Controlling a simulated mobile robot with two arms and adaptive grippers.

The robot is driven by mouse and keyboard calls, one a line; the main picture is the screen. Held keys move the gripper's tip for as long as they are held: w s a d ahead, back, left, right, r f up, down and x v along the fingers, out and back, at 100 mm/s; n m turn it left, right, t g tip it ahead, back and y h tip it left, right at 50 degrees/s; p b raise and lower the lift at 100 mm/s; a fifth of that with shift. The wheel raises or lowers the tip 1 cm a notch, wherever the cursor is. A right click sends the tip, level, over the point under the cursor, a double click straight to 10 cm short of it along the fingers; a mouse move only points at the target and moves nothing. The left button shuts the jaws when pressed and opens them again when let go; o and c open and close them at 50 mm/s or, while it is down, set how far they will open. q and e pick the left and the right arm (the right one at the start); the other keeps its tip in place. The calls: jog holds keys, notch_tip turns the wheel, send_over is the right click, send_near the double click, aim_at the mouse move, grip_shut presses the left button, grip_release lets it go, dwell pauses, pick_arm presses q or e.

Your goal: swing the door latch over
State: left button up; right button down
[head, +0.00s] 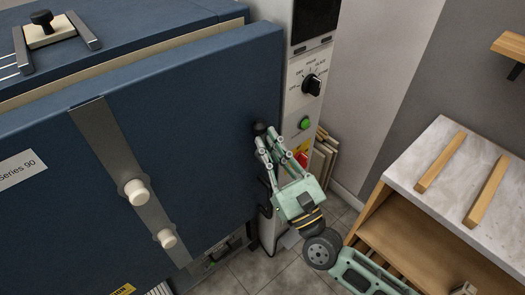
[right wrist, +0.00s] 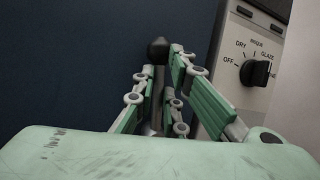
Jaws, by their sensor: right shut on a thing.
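The blue kiln door (head: 170,110) fills the left and middle of the head view and looks closed against the body. The door latch (head: 260,128) is at the door's right edge; its round black knob also shows in the right wrist view (right wrist: 158,50). My right gripper (head: 266,147) is shut on the latch, its green fingers either side of the stem just below the knob. My left gripper is in neither view.
A control panel (head: 300,110) with a black dial (head: 312,85) and a green button (head: 305,123) stands just right of the latch. A marble-topped shelf unit (head: 430,165) with wooden strips is at the right. Tiled floor (head: 270,268) shows between.

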jog(key=shift+w+d+r+m+t+h, duration=0.15)
jog(key=shift+d+r+m+h, duration=0.1)
jog(key=shift+m, duration=0.3)
jog(key=shift+w+d+r+m+t+h, duration=0.15)
jog(key=shift+d+m+h, duration=0.1)
jog(key=shift+m, duration=0.3)
jog(key=c, duration=1.7)
grip_release()
jog(key=shift+d+f, duration=0.1)
jog(key=shift+f, duration=0.05)
jog(key=shift+c, duration=0.2)
jog(key=shift+f, duration=0.1)
jog(key=v, duration=1.2)
